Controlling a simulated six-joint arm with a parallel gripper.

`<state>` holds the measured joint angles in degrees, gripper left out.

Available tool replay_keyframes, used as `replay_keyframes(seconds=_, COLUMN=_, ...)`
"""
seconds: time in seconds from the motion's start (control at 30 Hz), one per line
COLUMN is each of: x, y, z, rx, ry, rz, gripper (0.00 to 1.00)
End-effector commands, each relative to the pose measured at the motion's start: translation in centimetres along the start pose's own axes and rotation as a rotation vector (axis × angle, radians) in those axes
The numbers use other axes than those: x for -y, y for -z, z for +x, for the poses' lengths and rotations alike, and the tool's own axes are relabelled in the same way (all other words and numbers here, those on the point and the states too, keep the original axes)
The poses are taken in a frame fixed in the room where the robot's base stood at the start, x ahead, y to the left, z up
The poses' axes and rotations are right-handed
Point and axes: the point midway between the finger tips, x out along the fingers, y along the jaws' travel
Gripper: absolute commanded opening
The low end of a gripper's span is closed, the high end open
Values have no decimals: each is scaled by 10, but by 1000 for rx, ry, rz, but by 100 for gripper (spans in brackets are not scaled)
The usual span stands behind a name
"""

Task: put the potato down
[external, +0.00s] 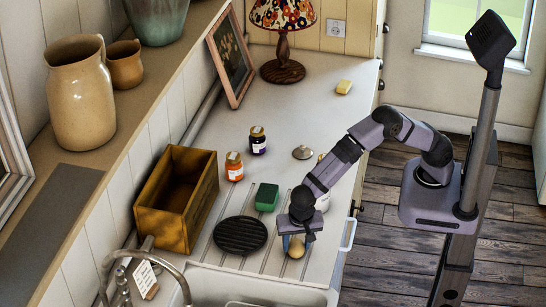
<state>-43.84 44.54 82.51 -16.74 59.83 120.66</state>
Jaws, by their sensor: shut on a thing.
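The potato (296,247) is a tan, rounded thing at the front right of the counter, just above the sink's far edge. My gripper (294,238) points down over it and is shut on it. The gripper body hides the potato's upper part. I cannot tell whether the potato touches the counter (330,112) or hangs a little above it.
A round black trivet (240,235) lies left of the gripper. A green sponge (267,197) and a wooden box (178,199) stand behind it. An orange jar (234,166) and a dark jar (257,140) stand further back. The sink (225,285) is in front.

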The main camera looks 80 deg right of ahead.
Motion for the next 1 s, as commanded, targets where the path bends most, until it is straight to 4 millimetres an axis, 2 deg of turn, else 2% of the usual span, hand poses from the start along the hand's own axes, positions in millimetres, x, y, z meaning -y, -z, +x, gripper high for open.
replay_keyframes(seconds=0.27, x=1, y=3, z=-11, rx=1, ry=4, rz=0, gripper=14)
replay_keyframes(seconds=0.7, x=1, y=21, z=-77, rx=2, ry=4, rz=1, gripper=14)
replay_keyframes(seconds=0.83, x=1, y=25, z=-90, rx=1, ry=3, rz=1, gripper=14)
replay_keyframes(seconds=1.0, x=0, y=27, z=-97, rx=0, ry=1, rz=0, gripper=14)
